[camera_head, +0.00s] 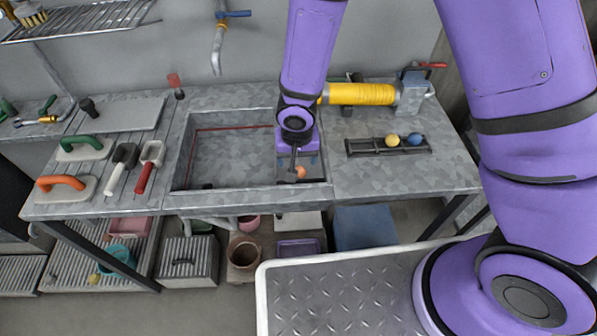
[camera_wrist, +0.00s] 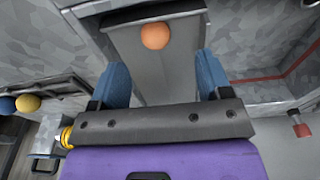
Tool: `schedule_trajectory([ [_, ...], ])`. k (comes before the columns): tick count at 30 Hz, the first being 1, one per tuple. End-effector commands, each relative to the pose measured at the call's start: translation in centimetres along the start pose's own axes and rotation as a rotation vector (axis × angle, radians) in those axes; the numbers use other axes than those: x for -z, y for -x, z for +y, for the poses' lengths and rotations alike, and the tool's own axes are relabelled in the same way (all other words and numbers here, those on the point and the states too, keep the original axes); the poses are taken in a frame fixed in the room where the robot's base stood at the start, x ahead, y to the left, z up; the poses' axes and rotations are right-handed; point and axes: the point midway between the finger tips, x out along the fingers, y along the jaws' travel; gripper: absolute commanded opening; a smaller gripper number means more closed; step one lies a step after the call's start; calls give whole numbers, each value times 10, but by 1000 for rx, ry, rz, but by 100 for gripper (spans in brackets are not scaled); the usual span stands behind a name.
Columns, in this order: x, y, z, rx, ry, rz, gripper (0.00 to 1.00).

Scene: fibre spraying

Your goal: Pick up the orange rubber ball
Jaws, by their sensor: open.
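The orange rubber ball (camera_head: 300,172) shows at the front right part of the recessed basin in the metal bench, just below my gripper. In the wrist view the ball (camera_wrist: 155,36) sits on a narrow grey surface, beyond the fingertips and roughly centred between them. My gripper (camera_head: 297,162) points down over the basin. Its two blue fingers are wide apart in the wrist view (camera_wrist: 162,72), with nothing between them. The fingers look apart from the ball. The exact height gap is hard to tell.
The basin (camera_head: 179,165) has raised rims close around my gripper. A dark rack (camera_head: 360,147) with a yellow ball (camera_head: 392,141) and a blue ball (camera_head: 415,139) stands to the right. A yellow roller (camera_head: 360,94) lies behind. Trowels and floats (camera_head: 62,189) lie on the left.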

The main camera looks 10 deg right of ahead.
Motion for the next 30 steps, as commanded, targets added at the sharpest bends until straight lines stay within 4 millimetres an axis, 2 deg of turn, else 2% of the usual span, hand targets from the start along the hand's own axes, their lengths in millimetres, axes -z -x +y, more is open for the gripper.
schedule_trajectory([
  [10, 1, -22, 2, -2, 3, -1, 71],
  [19, 5, -58, 6, -2, 3, 0, 71],
  [24, 5, -66, 6, -1, 2, 1, 71],
  [30, 5, -66, 6, 0, 1, 1, 71],
])
